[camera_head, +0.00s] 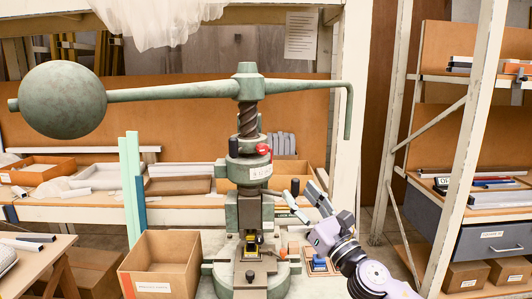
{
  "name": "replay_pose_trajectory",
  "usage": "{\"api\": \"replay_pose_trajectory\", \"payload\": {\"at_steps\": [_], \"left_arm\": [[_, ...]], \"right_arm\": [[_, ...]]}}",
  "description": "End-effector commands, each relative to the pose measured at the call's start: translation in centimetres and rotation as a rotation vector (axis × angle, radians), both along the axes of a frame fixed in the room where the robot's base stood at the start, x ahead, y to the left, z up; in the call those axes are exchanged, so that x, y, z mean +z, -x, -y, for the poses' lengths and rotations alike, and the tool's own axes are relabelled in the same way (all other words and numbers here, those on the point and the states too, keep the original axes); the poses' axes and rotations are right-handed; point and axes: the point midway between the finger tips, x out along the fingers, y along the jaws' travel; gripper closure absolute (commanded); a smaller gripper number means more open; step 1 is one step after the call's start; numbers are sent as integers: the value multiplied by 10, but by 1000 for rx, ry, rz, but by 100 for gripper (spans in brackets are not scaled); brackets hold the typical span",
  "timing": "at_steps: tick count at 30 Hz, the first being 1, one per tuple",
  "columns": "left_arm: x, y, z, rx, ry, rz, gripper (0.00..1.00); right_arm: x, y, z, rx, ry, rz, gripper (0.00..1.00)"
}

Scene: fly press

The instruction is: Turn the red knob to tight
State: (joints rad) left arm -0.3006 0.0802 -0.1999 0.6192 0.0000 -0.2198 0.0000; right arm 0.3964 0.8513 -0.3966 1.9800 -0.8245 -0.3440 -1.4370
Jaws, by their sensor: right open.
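The red knob (263,148) sits on the right front of the fly press's (247,170) grey-green head, just below the screw and above a white label. My right gripper (306,194) is right of the press column, lower than the knob and apart from it in the picture. My left gripper is not in view.
The press's arm with a large ball weight (63,100) spans left above, and its bent handle (348,110) hangs at right. A cardboard box (160,268) stands left of the press base.

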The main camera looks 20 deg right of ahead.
Motion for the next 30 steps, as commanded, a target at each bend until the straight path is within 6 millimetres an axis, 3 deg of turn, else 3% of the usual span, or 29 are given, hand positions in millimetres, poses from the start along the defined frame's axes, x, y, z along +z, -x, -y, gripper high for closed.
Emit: {"api": "replay_pose_trajectory", "payload": {"at_steps": [7,24,30], "left_arm": [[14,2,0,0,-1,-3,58],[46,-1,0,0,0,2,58],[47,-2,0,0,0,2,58]], "right_arm": [[19,-25,-7,-1,22,13,55],[62,-132,-34,0,17,8,55],[68,-151,-38,-2,18,9,55]]}}
